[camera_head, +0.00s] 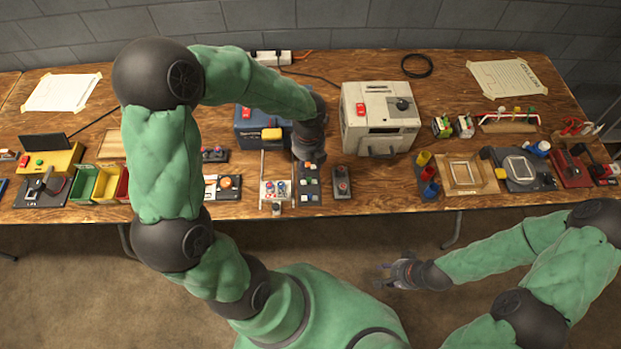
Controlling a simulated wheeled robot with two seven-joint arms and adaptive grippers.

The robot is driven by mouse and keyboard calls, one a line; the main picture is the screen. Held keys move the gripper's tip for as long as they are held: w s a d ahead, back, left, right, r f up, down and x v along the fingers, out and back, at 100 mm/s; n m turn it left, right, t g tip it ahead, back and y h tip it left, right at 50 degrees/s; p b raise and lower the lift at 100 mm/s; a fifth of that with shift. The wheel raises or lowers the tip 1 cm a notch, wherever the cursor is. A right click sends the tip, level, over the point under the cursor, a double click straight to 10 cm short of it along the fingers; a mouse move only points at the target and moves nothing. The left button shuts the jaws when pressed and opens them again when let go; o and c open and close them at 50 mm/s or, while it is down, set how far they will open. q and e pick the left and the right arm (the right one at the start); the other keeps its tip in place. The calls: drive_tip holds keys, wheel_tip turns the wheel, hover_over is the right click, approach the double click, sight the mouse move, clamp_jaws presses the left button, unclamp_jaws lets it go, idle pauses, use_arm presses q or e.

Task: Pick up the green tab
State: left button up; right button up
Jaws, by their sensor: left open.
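I cannot tell for sure which thing is the green tab. A small green piece (531,109) stands on the white rack at the back right. Another green patch (443,126) is on a small block left of that rack. Both are far to the right of my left gripper. My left gripper (311,157) points down over the middle of the table, just above a dark panel with buttons (309,190). It is open, and its fingertips are partly hidden by its own wrist. My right gripper (384,275) is over the floor in front of the table, apparently open and empty.
A blue box (246,134) and a cream machine (380,132) stand behind my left gripper. Green and yellow bins (107,187) are at the left. Coloured cups (430,190) and a wooden frame (482,178) are at the right. Bare wood shows around the black cable coil (417,66).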

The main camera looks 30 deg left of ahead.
sight(309, 180)
use_arm(q)
wheel_tip(309, 180, down, 3)
drive_tip(key=shift+w+f+b, duration=0.1)
drive_tip(key=shift+f+b, duration=0.1)
drive_tip(key=shift+b, duration=0.3)
drive_tip(key=shift+f+b, duration=1.65)
drive_tip(key=shift+f, duration=0.9)
drive_tip(key=shift+r, duration=0.1)
drive_tip(key=c, duration=0.8)
